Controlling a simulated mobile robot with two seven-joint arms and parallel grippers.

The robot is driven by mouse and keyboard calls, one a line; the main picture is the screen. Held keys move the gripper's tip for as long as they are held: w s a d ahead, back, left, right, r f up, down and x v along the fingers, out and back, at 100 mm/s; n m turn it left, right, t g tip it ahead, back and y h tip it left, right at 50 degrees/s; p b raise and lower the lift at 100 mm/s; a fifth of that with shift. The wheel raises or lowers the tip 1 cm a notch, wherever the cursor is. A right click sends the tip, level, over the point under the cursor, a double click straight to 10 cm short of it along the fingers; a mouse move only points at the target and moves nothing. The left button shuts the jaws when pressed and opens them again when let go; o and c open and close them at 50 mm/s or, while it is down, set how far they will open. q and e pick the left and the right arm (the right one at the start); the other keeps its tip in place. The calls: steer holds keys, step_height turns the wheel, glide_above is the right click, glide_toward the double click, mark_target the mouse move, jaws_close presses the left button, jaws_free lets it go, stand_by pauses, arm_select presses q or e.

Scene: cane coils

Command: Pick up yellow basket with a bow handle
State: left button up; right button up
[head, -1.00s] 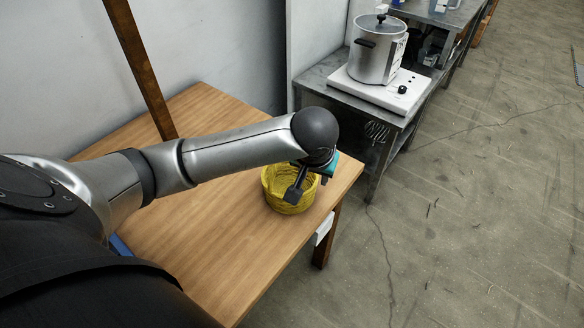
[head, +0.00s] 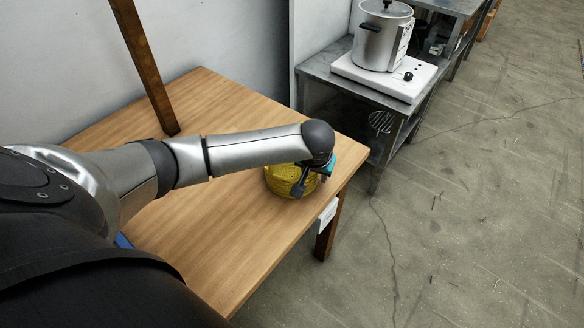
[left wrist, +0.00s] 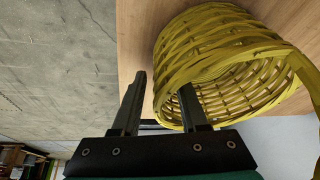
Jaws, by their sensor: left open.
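The yellow woven basket (head: 278,182) stands on the wooden table near its right edge. My left forearm hides its upper part in the head view. My left gripper (head: 305,186) is at the basket's right side, pointing down. In the left wrist view the basket (left wrist: 215,50) fills the upper right, and a yellow strip that looks like its bow handle (left wrist: 302,72) runs at the right edge. The gripper's (left wrist: 163,82) fingers are open, with the basket's near rim seemingly between them. One finger overlaps the basket's opening; the other is outside. Contact cannot be told. My right gripper is out of view.
The wooden table (head: 235,235) is bare around the basket. A wooden post (head: 145,65) rises at its back. A metal bench (head: 330,75) with a silver pot (head: 382,40) on a white base stands beyond the right corner. Open concrete floor (head: 470,220) lies to the right.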

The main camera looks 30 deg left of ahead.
arm_select(q)
steer(key=shift+w+f, duration=0.2)
steer(key=shift+f, duration=0.15)
jaws_close()
stand_by(0.4)
